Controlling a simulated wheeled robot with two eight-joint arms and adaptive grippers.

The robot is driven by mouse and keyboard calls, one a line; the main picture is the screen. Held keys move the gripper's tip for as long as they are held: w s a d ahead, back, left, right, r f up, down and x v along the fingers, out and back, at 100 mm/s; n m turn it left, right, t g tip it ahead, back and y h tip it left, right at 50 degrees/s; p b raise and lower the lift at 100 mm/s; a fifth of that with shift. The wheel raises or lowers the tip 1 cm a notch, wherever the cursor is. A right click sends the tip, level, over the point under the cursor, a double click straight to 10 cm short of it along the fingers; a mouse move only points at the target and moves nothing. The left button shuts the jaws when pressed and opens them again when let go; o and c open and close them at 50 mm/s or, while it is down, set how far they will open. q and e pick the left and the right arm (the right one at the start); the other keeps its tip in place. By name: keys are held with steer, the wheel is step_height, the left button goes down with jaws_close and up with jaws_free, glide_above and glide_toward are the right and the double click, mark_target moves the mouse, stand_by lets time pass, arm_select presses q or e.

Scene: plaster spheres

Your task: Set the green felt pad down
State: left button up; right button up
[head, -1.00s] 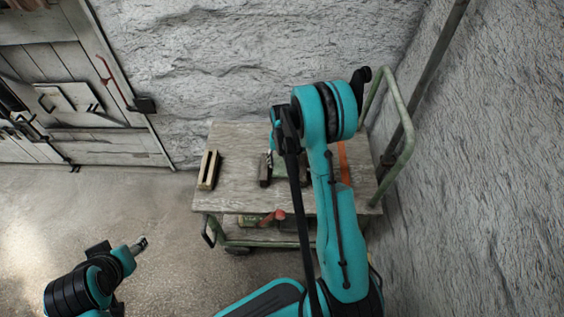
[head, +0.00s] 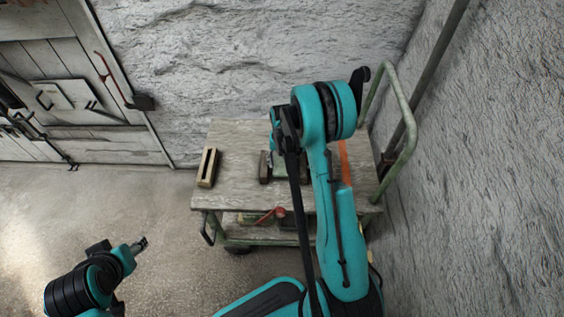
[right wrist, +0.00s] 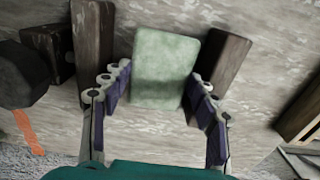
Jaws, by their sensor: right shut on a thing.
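The green felt pad (right wrist: 166,68) is a pale green rectangle. In the right wrist view it lies between the fingers of my right gripper (right wrist: 158,84), which is shut on it. Dark wooden blocks flank it: one on the left (right wrist: 94,48) and one on the right (right wrist: 227,64). The pad is low over the cart top; I cannot tell whether it touches the boards or the blocks. In the head view my right arm covers most of this spot. My left gripper (head: 140,244) is far left of the cart, too small to read.
The wooden cart top (head: 235,195) has a green tubular handle (head: 408,130) on its right. A light slotted wooden block (head: 207,168) stands on the left, and an orange strip (head: 344,165) runs on the right. A red-handled thing (head: 268,216) is on the lower shelf. Rough walls stand behind and right.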

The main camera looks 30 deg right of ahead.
steer(key=shift+f+b, duration=0.3)
steer(key=shift+f, duration=0.15)
steer(key=o, duration=1)
steer(key=shift+r+p, duration=1.2)
steer(key=shift+r, duration=0.8)
